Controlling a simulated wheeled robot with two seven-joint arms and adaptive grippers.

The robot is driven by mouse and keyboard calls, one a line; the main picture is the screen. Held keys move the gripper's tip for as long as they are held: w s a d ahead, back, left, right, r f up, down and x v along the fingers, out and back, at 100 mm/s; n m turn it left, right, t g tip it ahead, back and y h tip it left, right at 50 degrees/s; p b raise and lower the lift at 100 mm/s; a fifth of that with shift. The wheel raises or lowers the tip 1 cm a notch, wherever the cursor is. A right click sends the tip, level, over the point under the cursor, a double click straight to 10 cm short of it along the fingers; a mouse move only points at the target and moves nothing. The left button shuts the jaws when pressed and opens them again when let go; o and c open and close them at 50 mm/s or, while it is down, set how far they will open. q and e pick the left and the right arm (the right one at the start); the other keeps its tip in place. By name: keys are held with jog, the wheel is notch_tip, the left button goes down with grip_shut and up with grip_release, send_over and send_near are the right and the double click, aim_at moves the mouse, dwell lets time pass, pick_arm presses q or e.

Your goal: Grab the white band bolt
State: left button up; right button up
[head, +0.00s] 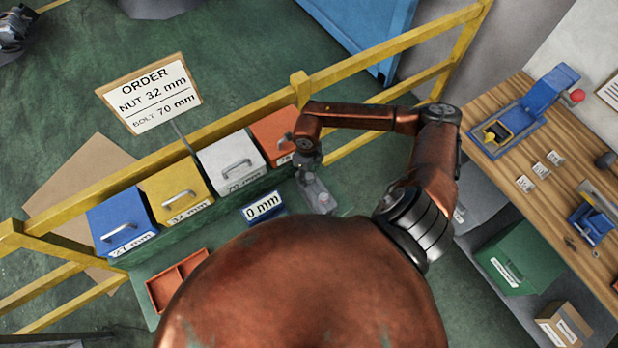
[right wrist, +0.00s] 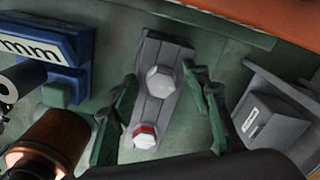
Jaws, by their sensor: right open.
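In the right wrist view, a grey slotted block (right wrist: 153,109) holds two bolts with pale hexagonal heads. The upper bolt (right wrist: 162,81) looks pale all over, with no red on it; I cannot make out a separate white band. The lower bolt (right wrist: 145,136) has a red band. My right gripper (right wrist: 161,76) is open, its dark green fingers on either side of the block, tips level with the upper bolt; I see no contact. In the head view my right gripper (head: 308,160) is just above the grey block (head: 318,196). My left gripper is not in view.
Blue, yellow (head: 175,190), white (head: 232,163) and orange lidded bins line the back. A 0 mm display (head: 263,206) stands left of the block, and a red divided tray (head: 177,281) lies farther left. A grey box (right wrist: 270,120) is close right of the fingers.

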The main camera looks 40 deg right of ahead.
grip_shut()
dwell(0.5)
